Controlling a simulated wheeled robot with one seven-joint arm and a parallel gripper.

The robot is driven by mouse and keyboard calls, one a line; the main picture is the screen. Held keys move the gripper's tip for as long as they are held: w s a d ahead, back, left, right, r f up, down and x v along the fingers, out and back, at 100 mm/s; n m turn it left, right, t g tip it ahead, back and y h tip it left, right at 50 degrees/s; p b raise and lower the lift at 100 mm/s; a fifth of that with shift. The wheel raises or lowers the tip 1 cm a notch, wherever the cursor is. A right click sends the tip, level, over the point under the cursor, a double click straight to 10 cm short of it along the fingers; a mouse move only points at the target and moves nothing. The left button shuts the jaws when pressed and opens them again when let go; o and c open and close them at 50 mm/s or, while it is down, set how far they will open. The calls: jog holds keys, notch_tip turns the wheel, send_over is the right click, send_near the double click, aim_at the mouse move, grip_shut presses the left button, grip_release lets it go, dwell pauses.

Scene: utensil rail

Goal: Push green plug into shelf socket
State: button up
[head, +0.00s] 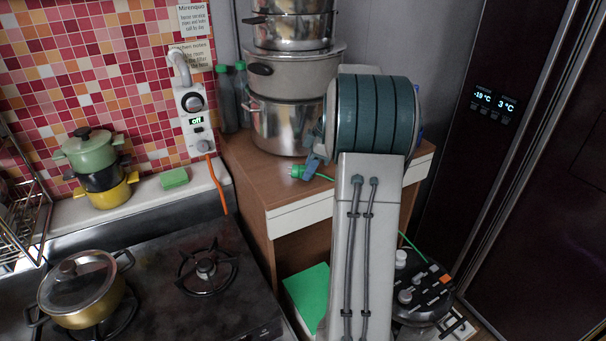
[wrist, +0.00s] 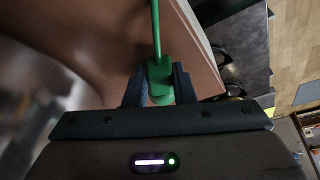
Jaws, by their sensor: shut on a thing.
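The green plug (head: 297,171) shows in the head view just left of my gripper (head: 308,169), above the wooden shelf top. In the wrist view the plug (wrist: 158,74) sits between the two dark fingers of my gripper (wrist: 159,85), which are shut on it. Its green cable (wrist: 155,25) runs up and away in that view. I cannot make out a shelf socket in either view. My arm hides part of the shelf.
The wooden shelf (head: 245,165) carries stacked steel pots (head: 288,125) and green-capped bottles (head: 226,100). A wall unit (head: 195,120) reads "off", with an orange cable (head: 216,185) below. The stove (head: 190,290) is at left, a dark fridge (head: 550,150) at right, a black appliance (head: 422,290) low down.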

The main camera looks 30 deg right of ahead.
aim_at(301, 167)
jog(key=shift+r+p, duration=1.25)
jog(key=shift+r, duration=1.35)
